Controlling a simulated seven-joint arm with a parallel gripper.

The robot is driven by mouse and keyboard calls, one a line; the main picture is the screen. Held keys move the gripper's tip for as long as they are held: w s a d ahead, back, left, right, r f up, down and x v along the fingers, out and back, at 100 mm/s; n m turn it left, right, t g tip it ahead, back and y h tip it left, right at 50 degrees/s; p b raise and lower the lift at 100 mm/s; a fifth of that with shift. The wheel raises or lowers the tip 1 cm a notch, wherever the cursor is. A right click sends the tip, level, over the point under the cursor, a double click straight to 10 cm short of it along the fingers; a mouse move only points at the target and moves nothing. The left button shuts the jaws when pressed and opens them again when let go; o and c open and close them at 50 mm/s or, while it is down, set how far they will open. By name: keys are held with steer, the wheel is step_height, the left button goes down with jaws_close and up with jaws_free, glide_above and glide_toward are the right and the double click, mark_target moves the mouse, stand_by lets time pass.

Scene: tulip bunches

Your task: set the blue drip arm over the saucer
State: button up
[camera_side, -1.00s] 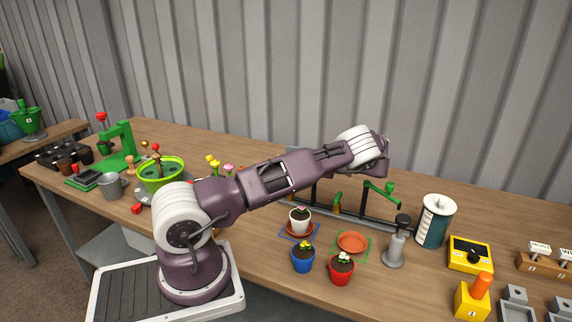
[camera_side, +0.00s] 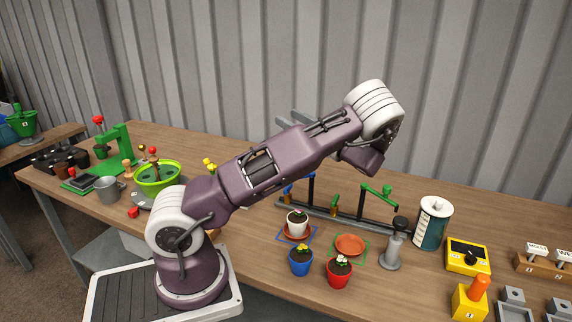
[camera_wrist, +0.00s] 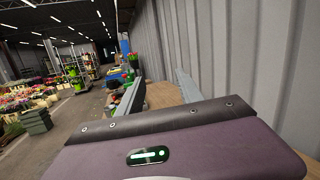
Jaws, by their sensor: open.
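The drip rail (camera_side: 335,216) lies on the bench with dark upright posts. A blue drip arm (camera_side: 288,189) shows in part at its left end, largely hidden behind my forearm. A green drip arm (camera_side: 378,190) sits on the right post. A terracotta saucer under a white pot (camera_side: 297,224) is on a blue-outlined square (camera_side: 281,238). An empty terracotta saucer (camera_side: 350,244) is on a green-outlined square (camera_side: 364,262). My gripper (camera_wrist: 158,88) is open and empty, high above the bench; its grey fingers (camera_side: 291,118) show behind my forearm.
A blue pot (camera_side: 301,262) and a red pot (camera_side: 340,273) stand in front of the squares. A grey plunger-like stand (camera_side: 393,250) and a teal-and-white cylinder (camera_side: 433,224) are to the right, then a yellow box (camera_side: 467,256). The corrugated wall (camera_side: 450,90) rises behind.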

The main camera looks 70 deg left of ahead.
steer(key=d+f+m+t, duration=0.3)
steer(key=f+m+t, duration=0.4)
steer(key=f, duration=0.8)
steer(key=a+n+t, duration=0.1)
steer(key=a, duration=0.5)
steer(key=shift+s+a+f, duration=0.25)
steer(key=shift+a+f, duration=0.1)
steer(key=shift+f, duration=0.05)
jaws_close()
